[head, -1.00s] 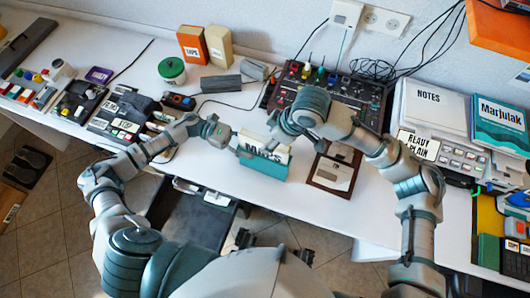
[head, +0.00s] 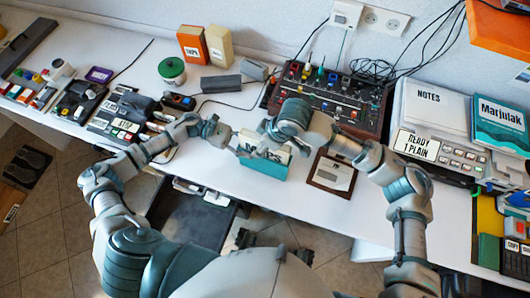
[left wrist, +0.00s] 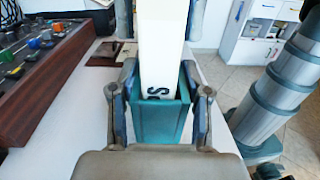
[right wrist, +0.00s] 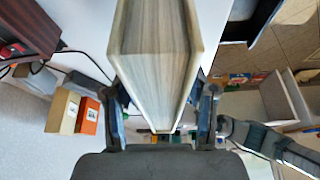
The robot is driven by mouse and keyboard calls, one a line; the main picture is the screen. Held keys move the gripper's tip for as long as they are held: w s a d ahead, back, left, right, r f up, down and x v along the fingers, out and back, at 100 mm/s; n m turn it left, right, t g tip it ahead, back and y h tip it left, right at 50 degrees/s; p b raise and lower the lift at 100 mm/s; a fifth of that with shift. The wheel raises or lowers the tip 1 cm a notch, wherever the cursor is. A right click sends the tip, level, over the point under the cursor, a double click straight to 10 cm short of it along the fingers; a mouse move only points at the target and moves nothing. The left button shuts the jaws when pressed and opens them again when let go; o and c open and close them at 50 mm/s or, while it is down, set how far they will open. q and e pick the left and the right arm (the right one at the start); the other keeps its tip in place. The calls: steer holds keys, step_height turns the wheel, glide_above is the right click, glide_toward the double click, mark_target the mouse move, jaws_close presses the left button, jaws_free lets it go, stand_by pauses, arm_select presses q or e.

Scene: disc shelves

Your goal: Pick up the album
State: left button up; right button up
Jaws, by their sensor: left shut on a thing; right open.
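A white album (head: 258,155) with dark lettering stands upright in a teal box (head: 262,171) near the table's front edge. In the left wrist view the album (left wrist: 160,50) rises out of the teal box (left wrist: 160,122). My left gripper (head: 240,151) comes from the left and is shut on the teal box, one finger on each side. My right gripper (head: 268,150) is open over the album from the right and partly hides its lettering. In the right wrist view the album's pale page edge (right wrist: 155,60) lies between the open fingers; contact is unclear.
A dark-framed panel (head: 333,172) lies just right of the box. A mixer (head: 335,95) with knobs and cables stands behind. Small devices (head: 120,110) crowd the left, and a NOTES stack (head: 430,105) the right. Some white tabletop is free in front of the left devices.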

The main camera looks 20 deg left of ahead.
steer(key=shift+f, duration=0.2)
stand_by(0.3)
jaws_close()
